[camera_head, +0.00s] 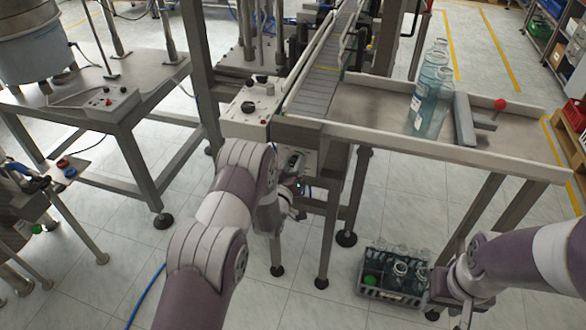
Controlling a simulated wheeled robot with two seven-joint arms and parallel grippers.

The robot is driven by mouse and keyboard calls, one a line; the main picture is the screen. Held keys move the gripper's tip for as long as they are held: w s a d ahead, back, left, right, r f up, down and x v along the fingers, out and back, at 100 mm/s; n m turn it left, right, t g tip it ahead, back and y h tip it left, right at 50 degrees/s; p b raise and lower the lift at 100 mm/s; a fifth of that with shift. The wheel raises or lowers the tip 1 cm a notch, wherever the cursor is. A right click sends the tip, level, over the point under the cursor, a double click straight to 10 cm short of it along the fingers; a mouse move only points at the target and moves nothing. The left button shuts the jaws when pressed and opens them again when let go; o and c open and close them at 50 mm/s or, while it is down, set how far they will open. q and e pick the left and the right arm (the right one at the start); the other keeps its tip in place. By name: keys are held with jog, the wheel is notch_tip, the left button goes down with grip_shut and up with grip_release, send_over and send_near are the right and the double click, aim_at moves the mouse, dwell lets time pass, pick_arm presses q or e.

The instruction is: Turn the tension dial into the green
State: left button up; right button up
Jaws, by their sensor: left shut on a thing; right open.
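My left gripper (293,168) is at the front panel (312,134) below the conveyor's near end, shut on what appears to be the tension dial. The dial is hidden behind the gripper and wrist, so neither its pointer nor a green zone can be made out. My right gripper (462,318) is low at the bottom right, near the bottle crate and partly cut off by the frame edge. It is open, and nothing shows in it.
A control box (238,116) with black knobs sits just above and left of the panel. Glass bottles (423,95) stand on the table (372,125) beside a grey bar and a red ball knob (500,104). A crate of bottles (392,296) is on the floor at lower right.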

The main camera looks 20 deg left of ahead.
pick_arm(q)
jog(key=m+b, duration=0.3)
jog(key=m, duration=0.3)
jog(key=shift+f+b, duration=0.15)
jog(key=shift+b, duration=0.2)
jog(key=shift+d+m+b, duration=0.15)
jog(key=shift+m+b, duration=2.1)
jog(key=shift+m, duration=2.05)
jog(key=shift+d+m+b, duration=0.1)
jog(key=shift+m+b, duration=2.1)
jog(key=shift+m, duration=2.1)
jog(key=shift+f, duration=0.1)
jog(key=o, duration=1.1)
jog(key=shift+c, duration=0.2)
jog(key=shift+s, duration=0.1)
jog(key=s, duration=1.2)
jog(key=shift+s+a, duration=0.2)
jog(key=shift+s, duration=0.1)
